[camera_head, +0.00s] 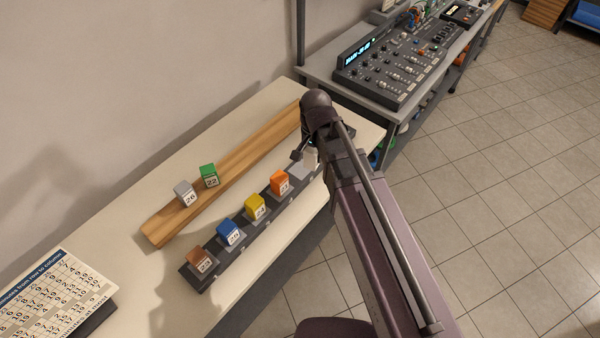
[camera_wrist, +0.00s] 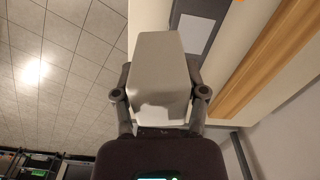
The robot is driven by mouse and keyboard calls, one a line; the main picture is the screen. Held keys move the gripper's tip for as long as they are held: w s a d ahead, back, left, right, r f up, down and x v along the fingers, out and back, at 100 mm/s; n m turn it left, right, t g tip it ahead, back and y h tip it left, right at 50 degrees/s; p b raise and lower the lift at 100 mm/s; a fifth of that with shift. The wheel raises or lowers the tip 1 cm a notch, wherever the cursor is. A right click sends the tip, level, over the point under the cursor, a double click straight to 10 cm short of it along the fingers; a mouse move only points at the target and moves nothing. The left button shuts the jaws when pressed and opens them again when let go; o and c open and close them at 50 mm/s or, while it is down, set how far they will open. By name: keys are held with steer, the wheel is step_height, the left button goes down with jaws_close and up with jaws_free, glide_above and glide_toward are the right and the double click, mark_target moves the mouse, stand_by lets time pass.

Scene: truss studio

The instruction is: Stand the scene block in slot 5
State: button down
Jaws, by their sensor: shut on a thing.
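My gripper (camera_wrist: 161,78) is shut on a plain pale grey block (camera_wrist: 158,62), which fills the middle of the wrist view between the fingers. In the head view my gripper is mostly behind my arm, and I cannot make out the held block there. A dark slotted rack (camera_head: 196,281) runs along the table's front edge. From left it holds a brown block (camera_head: 201,258), a blue block (camera_head: 229,231), a yellow block (camera_head: 255,206) and an orange block (camera_head: 279,183). Beyond orange, fifth along, is a pale grey patch (camera_head: 301,169), seemingly a bare slot; it also shows in the wrist view (camera_wrist: 199,34).
A wooden strip (camera_head: 245,152) behind the rack carries a grey block (camera_head: 184,193) and a green block (camera_head: 209,176). A number chart (camera_head: 55,296) lies at the left. A bench with a mixing console (camera_head: 398,62) stands at the upper right.

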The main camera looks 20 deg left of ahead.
steer(key=s+d+f+m+b, duration=0.2)
steer(key=s+d+f+b, duration=0.2)
steer(key=s+f+b, duration=0.1)
steer(key=shift+s+d+f, duration=0.4)
steer(key=shift+s+f, duration=0.15)
steer(key=shift+s, duration=0.7)
steer(key=w+a, duration=0.3)
steer(key=w, duration=0.1)
steer(key=w+a+f+b, duration=0.1)
steer(key=w+a, duration=0.2)
steer(key=w, duration=0.1)
steer(key=w+a, duration=0.3)
steer(key=shift+w+f, duration=0.2)
steer(key=shift+w, duration=0.2)
steer(key=shift+w+a, duration=0.2)
steer(key=shift+w, duration=0.05)
steer(key=shift+w+a+f+b, duration=0.1)
steer(key=shift+w+f+b, duration=0.05)
steer(key=shift+f+b, duration=0.35)
steer(key=shift+w+a+f+b, duration=0.15)
steer(key=shift+f+b, duration=0.25)
steer(key=shift+b, duration=0.2)
steer(key=shift+f+b, duration=0.9)
steer(key=shift+b, duration=0.05)
steer(key=shift+f, duration=0.15)
